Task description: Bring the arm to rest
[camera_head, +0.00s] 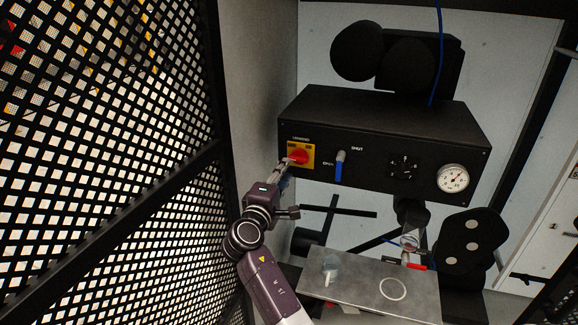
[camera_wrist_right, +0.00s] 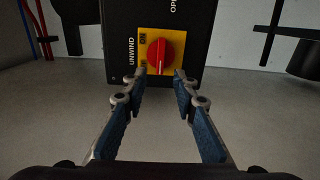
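The arm in view is my right one, reaching up from the bottom of the head view. Its gripper (camera_head: 289,165) is at the red rotary knob (camera_head: 298,157) on the yellow plate of the black control box (camera_head: 385,135). In the right wrist view the gripper (camera_wrist_right: 161,75) is open, its blue-padded fingers apart and nothing held. The red knob (camera_wrist_right: 161,57) lies straight ahead, just beyond the fingertips, and I see no contact. Its white mark points down. A label reading UNWIND stands beside the plate (camera_wrist_right: 144,35). My left gripper is not in view.
The box also carries a blue lever (camera_head: 339,168), a black dial (camera_head: 404,167) and a round gauge (camera_head: 453,178). A black mesh fence (camera_head: 110,150) stands close on the left. A metal plate (camera_head: 350,285) with a clear object (camera_head: 330,268) lies below, right of my arm.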

